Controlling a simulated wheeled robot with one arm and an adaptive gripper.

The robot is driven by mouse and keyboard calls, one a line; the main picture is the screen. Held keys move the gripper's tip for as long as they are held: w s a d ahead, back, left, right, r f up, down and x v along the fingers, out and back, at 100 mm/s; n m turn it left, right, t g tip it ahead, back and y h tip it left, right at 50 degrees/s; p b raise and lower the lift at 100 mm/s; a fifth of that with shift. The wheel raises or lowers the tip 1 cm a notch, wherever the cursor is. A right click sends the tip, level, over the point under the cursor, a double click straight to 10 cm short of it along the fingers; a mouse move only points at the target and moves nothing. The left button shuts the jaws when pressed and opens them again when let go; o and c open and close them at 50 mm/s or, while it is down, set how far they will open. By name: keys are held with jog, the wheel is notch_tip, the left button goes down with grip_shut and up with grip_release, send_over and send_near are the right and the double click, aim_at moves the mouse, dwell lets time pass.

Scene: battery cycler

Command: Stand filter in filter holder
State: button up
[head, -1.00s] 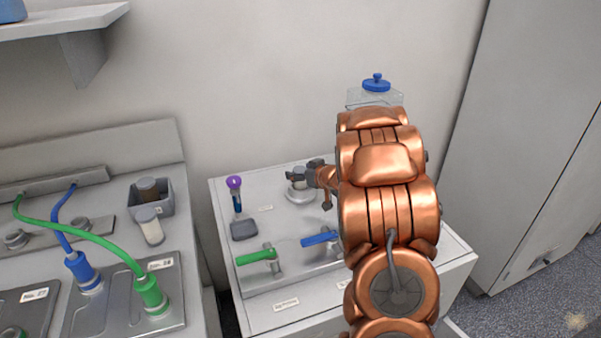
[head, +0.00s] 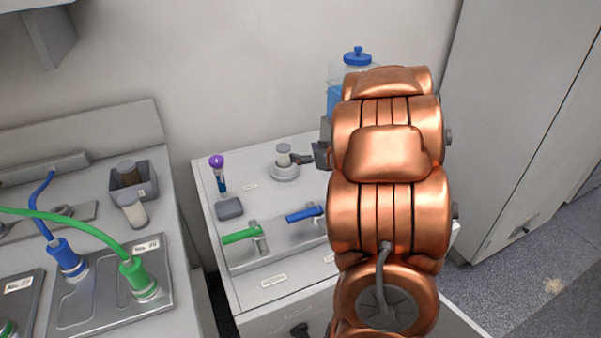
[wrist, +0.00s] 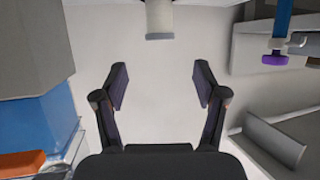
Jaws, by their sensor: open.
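The filter (head: 284,154), a pale grey cylinder, stands upright in the round filter holder (head: 286,173) at the back of the white cabinet top. In the wrist view the filter (wrist: 160,18) is at the top centre, beyond and between the fingertips, apart from them. My gripper (wrist: 160,82) is open with nothing between its fingers. In the head view my gripper (head: 303,159) is just right of the filter, partly hidden by my copper arm. The holder's lower part is out of the wrist view.
A purple-topped tube (head: 218,172) stands left of the holder. Green (head: 241,236) and blue (head: 304,214) valve handles are in front. A blue-lidded tank (head: 357,60) is behind my arm. A grey bin (head: 145,190) and white cylinder (head: 133,211) are on the left bench.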

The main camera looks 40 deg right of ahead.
jog(key=s+a+g, duration=1.5)
jog(key=s+a, duration=1.6)
jog(key=s, duration=0.3)
jog(key=shift+r, duration=0.4)
jog(key=shift+d+r, duration=0.1)
notch_tip(320, 180, up, 5)
jog(key=p, duration=0.5)
